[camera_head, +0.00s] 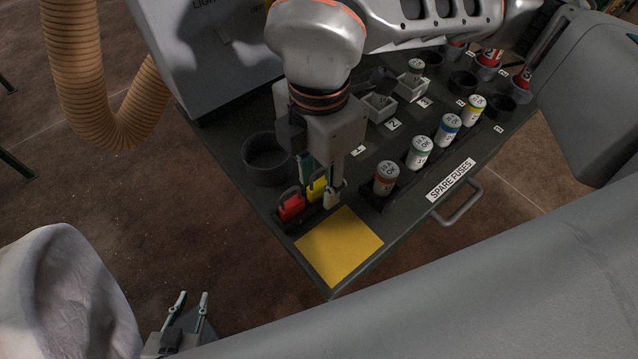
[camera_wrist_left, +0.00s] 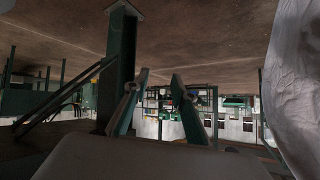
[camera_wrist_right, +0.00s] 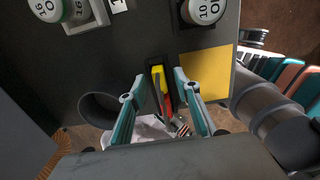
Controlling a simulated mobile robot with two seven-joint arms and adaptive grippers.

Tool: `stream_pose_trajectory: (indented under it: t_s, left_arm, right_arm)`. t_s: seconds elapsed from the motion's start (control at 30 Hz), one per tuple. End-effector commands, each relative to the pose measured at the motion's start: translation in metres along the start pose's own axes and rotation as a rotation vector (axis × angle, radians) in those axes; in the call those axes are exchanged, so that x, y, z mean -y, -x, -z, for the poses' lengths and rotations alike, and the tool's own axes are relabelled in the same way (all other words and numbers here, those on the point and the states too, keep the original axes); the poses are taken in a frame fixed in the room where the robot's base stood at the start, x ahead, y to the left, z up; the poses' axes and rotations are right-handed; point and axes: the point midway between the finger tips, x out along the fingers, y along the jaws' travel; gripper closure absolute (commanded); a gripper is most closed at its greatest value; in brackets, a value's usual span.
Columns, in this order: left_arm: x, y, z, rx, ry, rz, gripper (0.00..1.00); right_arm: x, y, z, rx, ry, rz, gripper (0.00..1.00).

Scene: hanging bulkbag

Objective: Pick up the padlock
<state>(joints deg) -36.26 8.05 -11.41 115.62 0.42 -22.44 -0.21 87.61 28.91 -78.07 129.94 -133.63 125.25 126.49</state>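A red padlock (camera_head: 291,206) and a yellow padlock (camera_head: 317,188) stand side by side in a dark holder at the near left of the dark table. In the right wrist view, the yellow padlock (camera_wrist_right: 157,78) and red padlock (camera_wrist_right: 167,108) line up between the fingers. My right gripper (camera_head: 320,180) points down just over them, open, with visible gaps to both sides; one finger partly hides the yellow padlock's surroundings. I cannot tell the exact height. My left gripper (camera_head: 188,297) is open and empty, off the table at the lower left; its fingers show apart in the left wrist view (camera_wrist_left: 160,80).
A yellow square (camera_head: 340,246) marks the table's near corner. A black round cup (camera_head: 266,158) stands left of my right gripper. Several fuses, one a brown-banded fuse (camera_head: 386,178), stand in a rack to the right. A drawer handle (camera_head: 460,203) sticks out in front.

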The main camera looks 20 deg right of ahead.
Motion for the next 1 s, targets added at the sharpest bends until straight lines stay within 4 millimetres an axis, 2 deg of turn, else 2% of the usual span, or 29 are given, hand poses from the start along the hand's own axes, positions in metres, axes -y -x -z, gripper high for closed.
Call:
stream_pose_trajectory:
  t_s: [0.13, 0.17, 0.27, 0.73, 0.87, 1.0]
  left_arm:
    - [0.003, -0.002, 0.005, -0.009, -0.002, 0.004, 0.74]
    - [0.003, -0.002, 0.006, -0.011, -0.002, 0.004, 0.74]
    - [0.004, -0.003, 0.008, -0.013, -0.003, 0.005, 0.74]
    - [0.002, 0.0, 0.003, -0.005, -0.001, 0.002, 0.74]
    - [0.0, 0.002, 0.001, 0.0, 0.001, 0.0, 0.74]
    - [0.0, 0.004, 0.002, 0.0, 0.003, -0.001, 0.74]
  right_arm:
    - [0.0, 0.001, 0.0, 0.0, 0.0, -0.001, 0.68]
    - [0.0, 0.001, 0.0, 0.0, 0.0, -0.001, 0.73]
    - [0.0, 0.001, 0.0, 0.0, 0.0, -0.001, 0.99]
    - [-0.001, 0.005, 0.0, 0.0, 0.0, -0.003, 1.0]
    - [-0.001, 0.016, 0.0, 0.0, 0.001, -0.004, 1.0]
    - [-0.001, 0.038, 0.0, 0.001, 0.001, -0.007, 1.0]
